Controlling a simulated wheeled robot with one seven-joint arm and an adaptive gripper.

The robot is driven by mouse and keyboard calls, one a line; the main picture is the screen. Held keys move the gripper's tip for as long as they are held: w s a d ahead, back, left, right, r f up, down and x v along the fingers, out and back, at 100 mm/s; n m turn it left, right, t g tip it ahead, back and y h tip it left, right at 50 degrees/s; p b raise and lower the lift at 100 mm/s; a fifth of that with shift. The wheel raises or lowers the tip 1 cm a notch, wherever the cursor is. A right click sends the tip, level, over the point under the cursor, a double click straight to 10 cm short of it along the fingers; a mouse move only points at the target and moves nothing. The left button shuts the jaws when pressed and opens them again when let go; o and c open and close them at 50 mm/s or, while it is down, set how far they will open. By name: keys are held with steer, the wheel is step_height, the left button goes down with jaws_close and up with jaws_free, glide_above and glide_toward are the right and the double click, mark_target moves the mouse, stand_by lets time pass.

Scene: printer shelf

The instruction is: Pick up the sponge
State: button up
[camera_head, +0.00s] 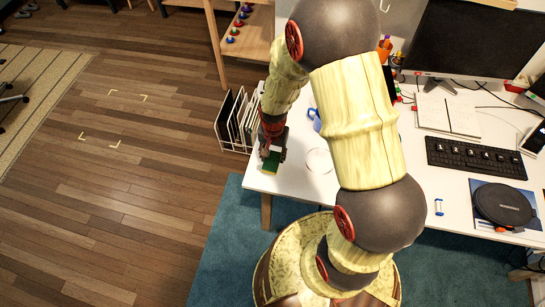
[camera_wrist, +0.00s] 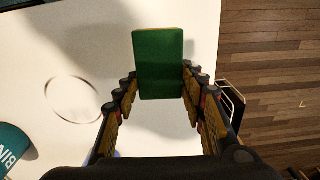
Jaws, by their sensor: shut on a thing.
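The sponge (camera_head: 270,163) is a small rectangular block with a green face and a yellow side. My gripper (camera_head: 271,155) is shut on it near the left edge of the white desk. In the wrist view the sponge (camera_wrist: 158,62) sits between the tips of my gripper (camera_wrist: 159,76), its green face toward the camera and a thin yellow edge showing. White desktop shows around it. How far the sponge is above the desk I cannot tell.
The white desk (camera_head: 290,180) bears a keyboard (camera_head: 475,158), a monitor (camera_head: 478,38), an open notebook (camera_head: 447,115) and a round black device (camera_head: 503,205). A white rack (camera_head: 232,125) stands beside my gripper. A thin ring (camera_wrist: 76,100) marks the desktop.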

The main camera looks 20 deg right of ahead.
steer(key=s+r+p, duration=0.1)
steer(key=s+r, duration=0.3)
steer(key=s, duration=0.2)
steer(key=s+d+r+p, duration=0.1)
steer(key=s+r+p, duration=0.1)
steer(key=s+r, duration=0.3)
steer(key=shift+s, duration=1.25)
steer(key=o, duration=0.3)
steer(key=c, duration=0.4)
steer(key=shift+c, duration=0.5)
